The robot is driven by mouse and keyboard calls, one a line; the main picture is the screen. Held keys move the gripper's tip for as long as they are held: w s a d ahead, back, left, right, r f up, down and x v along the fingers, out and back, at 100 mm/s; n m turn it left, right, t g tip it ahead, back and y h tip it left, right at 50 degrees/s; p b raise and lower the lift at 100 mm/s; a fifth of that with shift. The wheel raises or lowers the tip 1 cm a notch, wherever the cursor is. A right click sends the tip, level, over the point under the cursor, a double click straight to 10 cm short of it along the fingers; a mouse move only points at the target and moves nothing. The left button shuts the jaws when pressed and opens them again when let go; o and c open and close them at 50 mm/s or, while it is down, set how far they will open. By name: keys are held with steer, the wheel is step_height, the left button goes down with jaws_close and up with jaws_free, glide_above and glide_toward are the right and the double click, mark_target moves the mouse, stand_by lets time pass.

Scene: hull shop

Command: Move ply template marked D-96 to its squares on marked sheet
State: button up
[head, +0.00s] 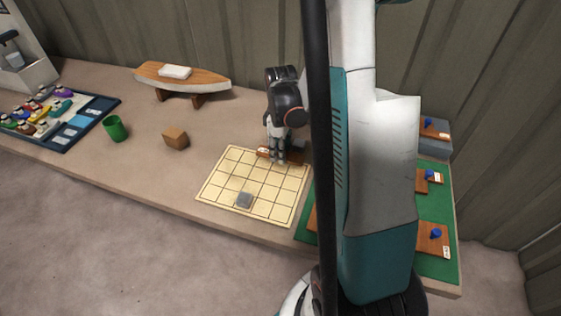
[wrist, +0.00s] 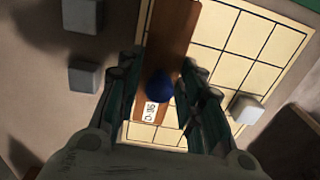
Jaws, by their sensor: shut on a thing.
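The ply template (wrist: 174,28) is a brown strip with a blue knob (wrist: 160,86) and a white label (wrist: 150,112) that appears to read D-96. My gripper (wrist: 160,90) is shut on the template by its knob. The cream marked sheet (head: 220,188), ruled in squares, lies on the bench. In the head view, my gripper (head: 277,157) and the template (head: 264,152) are over the sheet's far edge. Part of the template is hidden by the fingers. I cannot tell whether it touches the sheet.
A grey block (head: 244,200) sits on the sheet's near part. Two grey blocks (wrist: 82,76) show beside the sheet in the wrist view. A wooden block (head: 175,139), green cup (head: 115,128) and boat model (head: 182,79) stand left. Other templates (head: 432,238) lie on a green mat (head: 446,205) right.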

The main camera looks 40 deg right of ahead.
mark_target(281, 166)
steer(key=shift+f+b, duration=0.75)
steer(key=shift+f, duration=1.35)
steer(key=shift+f, duration=0.1)
steer(key=shift+f, duration=0.15)
steer(key=o, duration=1.1)
steer(key=shift+r, duration=0.2)
step_height(281, 166, up, 12)
steer(key=p, duration=0.4)
